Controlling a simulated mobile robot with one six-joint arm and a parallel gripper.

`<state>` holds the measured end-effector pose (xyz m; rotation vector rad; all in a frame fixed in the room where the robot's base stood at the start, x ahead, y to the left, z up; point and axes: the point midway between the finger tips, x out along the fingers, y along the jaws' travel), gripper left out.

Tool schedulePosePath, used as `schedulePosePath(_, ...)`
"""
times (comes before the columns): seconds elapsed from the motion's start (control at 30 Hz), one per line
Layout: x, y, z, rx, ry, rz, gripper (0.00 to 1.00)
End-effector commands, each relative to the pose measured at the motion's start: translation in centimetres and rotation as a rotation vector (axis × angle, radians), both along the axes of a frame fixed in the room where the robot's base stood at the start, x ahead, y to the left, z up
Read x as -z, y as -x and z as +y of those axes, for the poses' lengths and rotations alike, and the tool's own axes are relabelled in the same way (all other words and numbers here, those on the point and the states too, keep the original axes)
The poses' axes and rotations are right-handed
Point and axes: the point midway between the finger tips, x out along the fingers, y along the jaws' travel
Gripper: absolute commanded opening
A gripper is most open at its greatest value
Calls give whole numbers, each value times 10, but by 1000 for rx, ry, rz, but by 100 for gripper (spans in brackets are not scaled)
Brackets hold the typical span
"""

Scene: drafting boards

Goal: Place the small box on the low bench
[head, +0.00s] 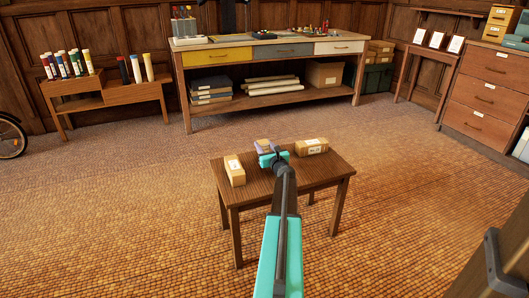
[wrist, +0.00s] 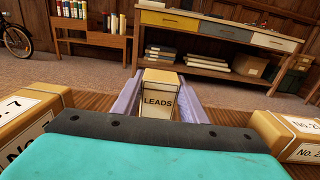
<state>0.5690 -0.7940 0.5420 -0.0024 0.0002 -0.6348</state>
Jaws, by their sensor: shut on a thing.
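The small box (wrist: 158,100) is tan with a white label reading LEADS. It sits between the two lilac fingers of my gripper (head: 265,147), which is shut on it. In the head view the small box (head: 262,141) shows over the far edge of the low bench (head: 264,180), a dark brown wooden one with four-sided top. I cannot tell whether the box touches the bench top. My teal wrist hides part of the bench.
A tan box (head: 235,170) lies at the bench's left end and another (head: 311,146) at its back right. Both flank my gripper in the wrist view. A long drawer table (head: 270,50) stands behind. The bench top's front is bare; floor around it is clear.

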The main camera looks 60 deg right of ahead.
Motion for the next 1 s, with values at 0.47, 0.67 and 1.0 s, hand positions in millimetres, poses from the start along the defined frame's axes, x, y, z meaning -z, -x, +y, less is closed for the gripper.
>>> schedulePosePath(0.47,29,0,0,0,1,-1,15)
schedulePosePath(0.67,31,0,0,0,0,0,15)
schedulePosePath(1.0,33,0,0,1,0,0,57)
